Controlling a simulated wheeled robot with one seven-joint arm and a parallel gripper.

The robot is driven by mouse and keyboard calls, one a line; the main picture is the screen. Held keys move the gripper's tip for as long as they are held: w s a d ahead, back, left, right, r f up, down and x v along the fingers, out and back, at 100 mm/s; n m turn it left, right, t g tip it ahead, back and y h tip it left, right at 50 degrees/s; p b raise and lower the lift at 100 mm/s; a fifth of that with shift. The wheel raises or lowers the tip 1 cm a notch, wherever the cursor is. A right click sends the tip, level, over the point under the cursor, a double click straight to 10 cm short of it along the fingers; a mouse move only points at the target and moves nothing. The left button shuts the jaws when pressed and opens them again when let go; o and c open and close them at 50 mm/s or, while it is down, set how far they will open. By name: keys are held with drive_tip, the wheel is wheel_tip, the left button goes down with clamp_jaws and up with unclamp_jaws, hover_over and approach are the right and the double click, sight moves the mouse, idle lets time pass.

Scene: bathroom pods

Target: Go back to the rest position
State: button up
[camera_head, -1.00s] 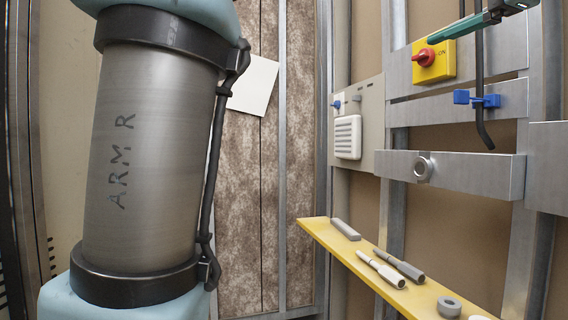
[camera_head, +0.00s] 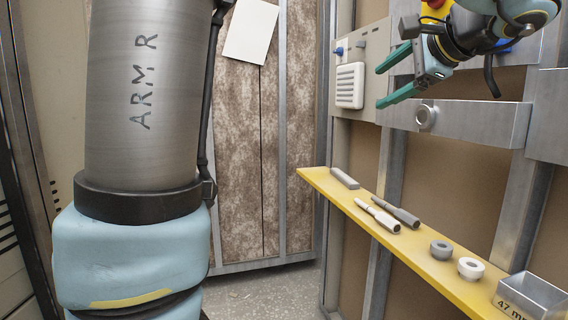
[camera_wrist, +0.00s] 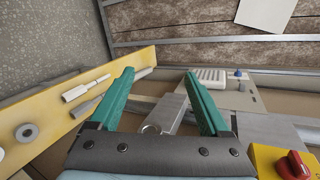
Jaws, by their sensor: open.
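My gripper (camera_head: 391,76) has two green fingers and is open and empty. In the head view it is at the upper right, in front of the wall frame, above the yellow shelf and left of the red and yellow switch. In the wrist view its fingers (camera_wrist: 160,92) are spread wide, with nothing between them but the metal bracket with a round fitting (camera_wrist: 168,115) behind. That bracket also shows in the head view (camera_head: 470,122). My arm link marked "ARM R" fills the left of the head view.
A yellow shelf (camera_head: 330,191) holds a grey bar (camera_head: 344,178), two tool-like rods (camera_head: 378,216), a grey ring (camera_head: 441,250), a white ring (camera_head: 471,268) and a metal box marked "47 mm" (camera_head: 532,298). A panel with a white vent (camera_head: 350,86) is on the wall. Metal studs stand behind.

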drive_tip(key=w+a+f+n+g, duration=0.15)
drive_tip(key=a+f+g, duration=0.35)
drive_tip(key=f, duration=0.5)
drive_tip(key=w+a+f+n+g, duration=0.1)
drive_tip(key=a+f+n+g, duration=0.1)
drive_tip(key=a+f, duration=0.7)
drive_tip(key=s+a+f+n+g+h, duration=0.2)
drive_tip(key=s+a+f+n+h, duration=0.15)
drive_tip(key=a+f+n, duration=0.4)
drive_tip(key=s+a+f+n+g+h, duration=0.2)
drive_tip(key=s+a+f+n, duration=0.25)
drive_tip(key=f, duration=0.55)
wheel_tip(320, 180, up, 14)
drive_tip(key=p, duration=1.3)
drive_tip(key=shift+w+f, duration=0.25)
drive_tip(key=shift+w, duration=0.15)
